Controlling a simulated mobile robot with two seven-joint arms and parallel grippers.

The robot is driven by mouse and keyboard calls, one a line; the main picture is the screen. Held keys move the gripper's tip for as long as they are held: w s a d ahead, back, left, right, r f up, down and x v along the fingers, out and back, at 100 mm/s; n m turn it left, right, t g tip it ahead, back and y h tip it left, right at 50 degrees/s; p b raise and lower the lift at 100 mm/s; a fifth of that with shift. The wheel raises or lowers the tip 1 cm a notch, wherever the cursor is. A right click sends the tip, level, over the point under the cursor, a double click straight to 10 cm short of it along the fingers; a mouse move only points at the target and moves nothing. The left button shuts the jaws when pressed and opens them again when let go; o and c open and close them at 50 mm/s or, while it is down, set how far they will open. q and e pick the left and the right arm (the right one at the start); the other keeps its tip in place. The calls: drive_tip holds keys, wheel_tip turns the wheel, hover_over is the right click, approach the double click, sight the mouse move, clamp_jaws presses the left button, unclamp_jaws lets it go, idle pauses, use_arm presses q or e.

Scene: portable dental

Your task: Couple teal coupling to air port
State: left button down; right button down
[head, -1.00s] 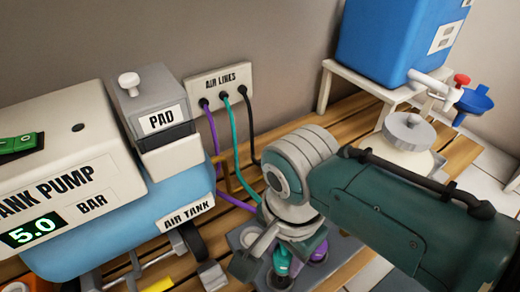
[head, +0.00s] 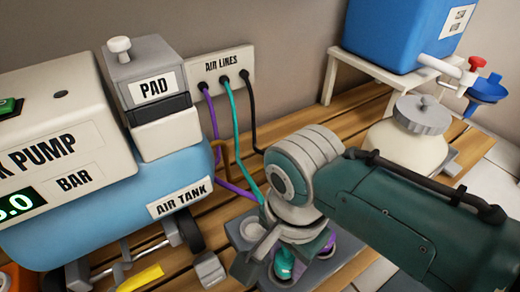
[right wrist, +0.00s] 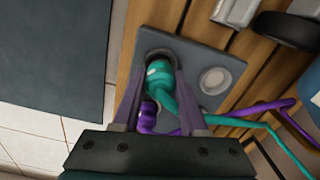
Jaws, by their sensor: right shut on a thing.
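My right gripper (right wrist: 162,75) is shut on the teal coupling (right wrist: 158,78), which sits between its fingertips over the grey holder block (right wrist: 190,48). The coupling is at a round recess at the block's end; I cannot tell whether it is clear of it. The teal coupling also shows in the head view (head: 284,264), low beneath my wrist, with the gripper's tips partly hidden. A purple coupling (right wrist: 147,116) is close beside it. The teal hose (head: 234,130) runs to the AIR LINES plate (head: 240,65). I see no part marked as the air port. My left gripper is out of view.
The blue air tank (head: 100,205), with the PAD box (head: 152,88) and the pump (head: 70,130), stands at left. A white jar (head: 405,150) and a blue container (head: 395,35) are at right. Purple and black (head: 247,115) hoses hang near my arm over the wooden slats.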

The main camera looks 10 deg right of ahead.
drive_tip(key=shift+f+b, duration=0.65)
drive_tip(key=shift+f, duration=0.35)
idle(0.6)
drive_tip(key=shift+c, duration=1.8)
unclamp_jaws()
drive_tip(key=shift+r, duration=0.1)
